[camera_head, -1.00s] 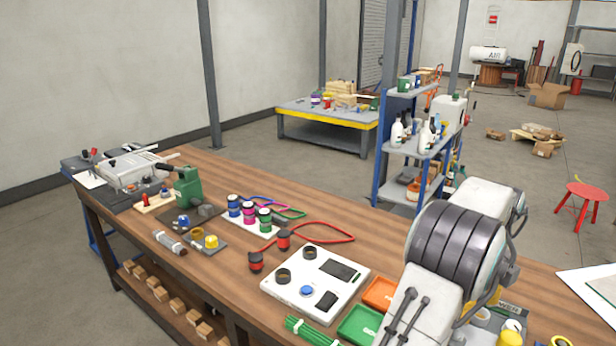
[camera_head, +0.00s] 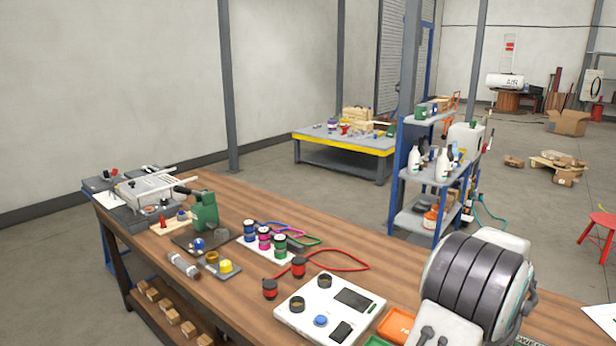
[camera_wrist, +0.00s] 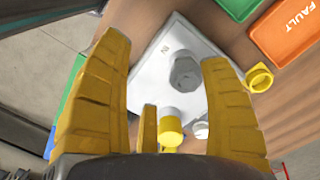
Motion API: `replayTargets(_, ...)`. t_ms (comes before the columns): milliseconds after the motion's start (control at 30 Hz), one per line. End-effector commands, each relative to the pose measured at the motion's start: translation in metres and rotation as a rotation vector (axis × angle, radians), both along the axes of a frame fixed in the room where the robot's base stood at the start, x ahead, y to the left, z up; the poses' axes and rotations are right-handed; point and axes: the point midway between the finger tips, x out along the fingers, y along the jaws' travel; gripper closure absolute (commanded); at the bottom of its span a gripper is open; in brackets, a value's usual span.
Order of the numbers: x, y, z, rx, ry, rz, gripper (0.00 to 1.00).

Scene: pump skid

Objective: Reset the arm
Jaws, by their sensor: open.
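My gripper (camera_wrist: 164,55) shows in the wrist view with its two yellow fingers spread wide and nothing held between them. Beyond the fingers is a pale grey block (camera_wrist: 165,75) marked "IN" with a dark grey hex fitting (camera_wrist: 186,72) on top. A yellow cylinder (camera_wrist: 171,127) shows between the fingers near the block's lower edge; I cannot tell whether it touches the block. In the head view my arm, with its dark banded joint, fills the lower right. My fingertips are out of that view.
A shelf rack (camera_head: 435,178) stands behind.

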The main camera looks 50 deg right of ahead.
Motion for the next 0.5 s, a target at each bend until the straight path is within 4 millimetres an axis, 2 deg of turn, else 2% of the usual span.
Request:
replayTargets(67,0.005,0.02,0.0,0.013,-0.01,0.144,0.29)
replayTargets(167,0.023,0.047,0.003,0.022,-0.023,0.361,0.29)
replayTargets(300,0.067,0.096,0.013,0.017,-0.035,0.684,0.29)
replayTargets(500,0.122,0.173,0.03,-0.016,-0.034,1.005,0.29)
